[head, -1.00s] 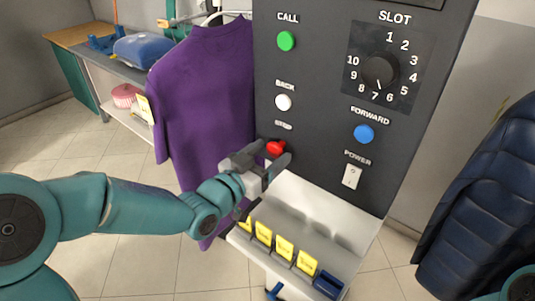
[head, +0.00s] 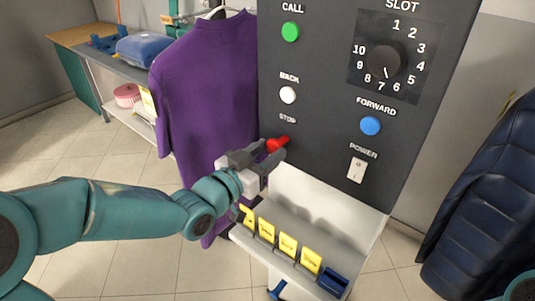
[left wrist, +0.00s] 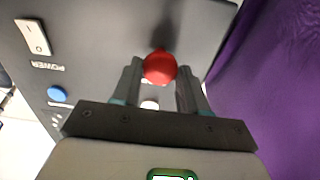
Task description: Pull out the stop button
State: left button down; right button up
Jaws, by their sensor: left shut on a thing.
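The red stop button (head: 278,144) is at the lower left of the dark control panel (head: 325,105), under the STOP label. My left gripper (head: 268,155) is at the button, reaching in from the left and below. Its two fingers are shut on the red button, one on each side. The left wrist view shows the round red knob (left wrist: 160,67) between the fingertips (left wrist: 160,85). Whether the button stands further out from the panel than before is hard to tell. My right gripper is not in view.
The panel also has a green CALL button (head: 290,32), white BACK button (head: 288,95), blue FORWARD button (head: 370,125), SLOT dial (head: 386,60) and POWER switch (head: 357,170). A purple shirt (head: 205,90) hangs close at left. Yellow tags (head: 288,246) stand on a ledge below.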

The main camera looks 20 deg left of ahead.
pick_arm(q)
jog(key=c, duration=0.6)
grip_release()
jog(key=shift+s, duration=0.15)
jog(key=b+v, duration=0.6)
jog(key=v, duration=1)
